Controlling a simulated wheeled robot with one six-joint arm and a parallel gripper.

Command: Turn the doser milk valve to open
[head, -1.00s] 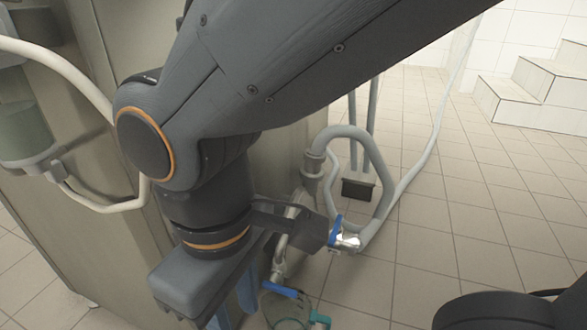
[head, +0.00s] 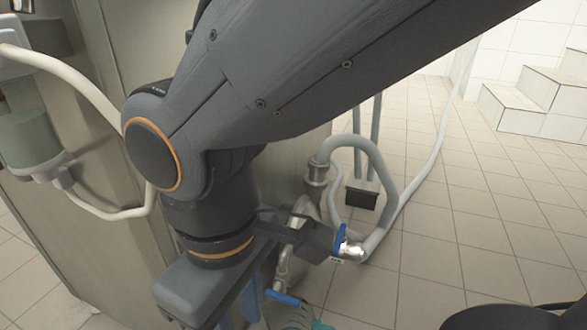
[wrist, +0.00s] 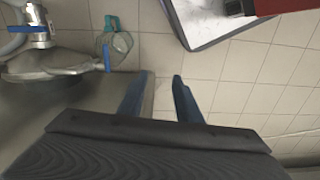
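A blue valve handle (head: 283,298) sits on a metal pipe (head: 283,268) low beside the machine in the head view. The blue handle also shows in the wrist view (wrist: 107,57), left of and beyond my fingers.
A clear greenish jar (wrist: 121,45) with a teal part is beside the blue handle. The machine's steel side (head: 90,240) is close at left. A grey hose (head: 385,190) loops over the tiled floor. A tray (wrist: 222,30) with a red object is at the wrist view's top.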

